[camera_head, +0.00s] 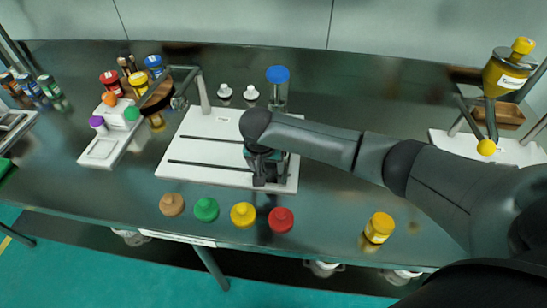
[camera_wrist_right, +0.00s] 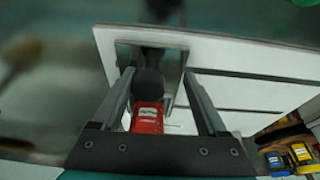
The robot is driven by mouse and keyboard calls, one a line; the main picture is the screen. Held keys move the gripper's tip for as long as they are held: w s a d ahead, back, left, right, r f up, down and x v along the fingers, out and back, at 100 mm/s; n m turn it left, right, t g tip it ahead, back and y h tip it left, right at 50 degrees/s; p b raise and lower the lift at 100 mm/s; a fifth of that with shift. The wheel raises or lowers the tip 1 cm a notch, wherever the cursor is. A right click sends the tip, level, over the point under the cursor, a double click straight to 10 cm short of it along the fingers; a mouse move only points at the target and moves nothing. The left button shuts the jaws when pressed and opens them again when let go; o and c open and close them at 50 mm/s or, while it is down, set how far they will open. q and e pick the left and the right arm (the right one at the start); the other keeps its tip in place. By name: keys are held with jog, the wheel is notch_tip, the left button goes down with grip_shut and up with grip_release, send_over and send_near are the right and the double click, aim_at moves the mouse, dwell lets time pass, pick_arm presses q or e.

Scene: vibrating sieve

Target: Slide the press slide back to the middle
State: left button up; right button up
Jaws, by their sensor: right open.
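A white base plate (camera_head: 210,125) with two long dark slots lies on the bench; it also shows in the wrist view (camera_wrist_right: 235,57). My right gripper (camera_head: 265,178) is over its right end, with its fingers down. In the wrist view the open fingers (camera_wrist_right: 160,82) stand on either side of a red labelled piece (camera_wrist_right: 147,117) with a dark round top. Gaps show between the fingers and this piece. A grey metal frame (camera_wrist_right: 181,45) shows beyond the fingertips, at the plate's end. I cannot tell for sure which part is the press slide; my arm hides this area in the head view.
A blue-capped jar (camera_head: 278,87) stands behind my right forearm. Several coloured round lids, including a red one (camera_head: 281,219), lie in front of the plate. A yellow jar (camera_head: 379,228) stands at the right. A small white device (camera_head: 108,145) stands at the left.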

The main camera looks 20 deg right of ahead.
jog(key=shift+w+a+b, duration=0.15)
jog(key=shift+w+a, duration=0.35)
jog(key=shift+a, duration=0.35)
jog(key=shift+w+a+b, duration=0.15)
jog(key=shift+w+a, duration=0.35)
jog(key=shift+a, duration=0.35)
jog(key=shift+w+a+b, duration=0.25)
jog(key=shift+w+a, duration=0.15)
jog(key=shift+a, duration=0.25)
jog(key=shift+w+a+b, duration=0.2)
jog(key=shift+w+a, duration=0.2)
jog(key=shift+a, duration=0.2)
jog(key=shift+w+a+b, duration=0.4)
jog(key=shift+w+a, duration=0.05)
jog(key=shift+a, duration=0.25)
jog(key=shift+w+a+b, duration=0.4)
jog(key=shift+a+b, duration=0.05)
jog(key=shift+a, duration=0.25)
jog(key=shift+w+a+b, duration=0.4)
jog(key=shift+w+a, duration=0.05)
jog(key=shift+a, duration=0.25)
jog(key=o, duration=0.5)
